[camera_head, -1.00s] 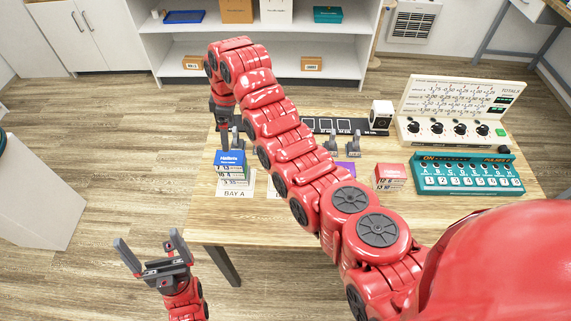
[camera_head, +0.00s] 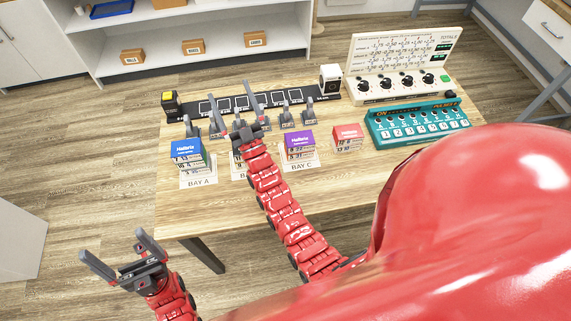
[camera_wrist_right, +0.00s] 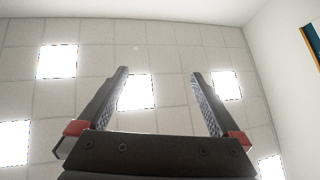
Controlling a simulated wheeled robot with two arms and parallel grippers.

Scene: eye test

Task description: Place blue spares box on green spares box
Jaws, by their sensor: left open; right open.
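The blue spares box (camera_head: 187,149) is in the head view, at the BAY A card on the table. Layers with numbered white labels and a greenish edge show below its blue top; I cannot tell whether these belong to a separate green box. No green top is visible, and my right arm hides most of the BAY B place. My right gripper (camera_head: 231,95) is open and empty, to the right of the blue box, fingers pointing up and away. The right wrist view shows the open fingers (camera_wrist_right: 158,82) against the ceiling. My left gripper (camera_head: 110,241) is open and empty, left of the table.
A purple box (camera_head: 299,140) stands at BAY C, and a red box (camera_head: 347,135) to its right. Several grey upright pieces (camera_head: 287,114) stand behind the bays. A teal switch panel (camera_head: 418,124) and a cream dial panel (camera_head: 404,70) fill the right. The front-left tabletop is clear.

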